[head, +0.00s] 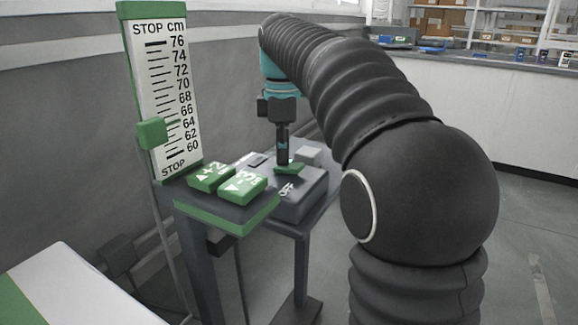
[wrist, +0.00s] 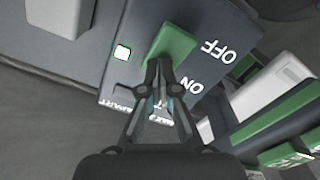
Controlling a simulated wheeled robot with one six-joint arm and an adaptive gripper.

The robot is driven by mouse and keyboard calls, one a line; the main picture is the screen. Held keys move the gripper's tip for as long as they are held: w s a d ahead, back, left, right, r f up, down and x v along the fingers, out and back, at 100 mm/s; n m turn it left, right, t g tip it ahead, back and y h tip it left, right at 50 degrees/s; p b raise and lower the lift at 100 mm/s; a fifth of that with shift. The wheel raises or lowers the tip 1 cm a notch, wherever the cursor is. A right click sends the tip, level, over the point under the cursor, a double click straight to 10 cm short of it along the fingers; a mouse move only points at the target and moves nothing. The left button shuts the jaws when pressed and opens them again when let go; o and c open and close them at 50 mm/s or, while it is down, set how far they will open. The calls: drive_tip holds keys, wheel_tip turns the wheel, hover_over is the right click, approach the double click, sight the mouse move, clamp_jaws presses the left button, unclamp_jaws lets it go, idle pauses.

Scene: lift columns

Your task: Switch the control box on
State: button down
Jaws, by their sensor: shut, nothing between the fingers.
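The control box (head: 312,190) is a dark grey box on the small stand, with OFF lettering on its top. In the wrist view the box (wrist: 118,75) shows a green rocker switch (wrist: 172,42), with OFF and ON lettering beside it and a small bright square light (wrist: 122,52) edged in green. The green switch (head: 290,169) also shows in the head view, under my gripper (head: 283,161). My gripper (wrist: 160,64) is shut and empty, pointing down, its tips at the ON end of the switch. I cannot tell whether they press it.
Two green arrow buttons (head: 209,177) (head: 243,187) sit left of the box. A height scale (head: 165,90) marked 60 to 76 cm stands behind them, with a green pointer (head: 152,133) around 64. A white and green surface (head: 75,290) is at lower left. The right floor is clear.

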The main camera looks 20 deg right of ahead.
drive_tip(key=shift+r+p, duration=2.35)
drive_tip(key=shift+r, duration=1.05)
drive_tip(key=s+f+m+t, duration=0.2)
drive_tip(key=s+f+m, duration=0.5)
drive_tip(key=s, duration=0.5)
drive_tip(key=s+f+m+t, duration=0.3)
drive_tip(key=s+f+m, duration=0.5)
drive_tip(key=s+f, duration=0.3)
drive_tip(key=shift+s+t, duration=0.3)
drive_tip(key=shift+s, duration=0.45)
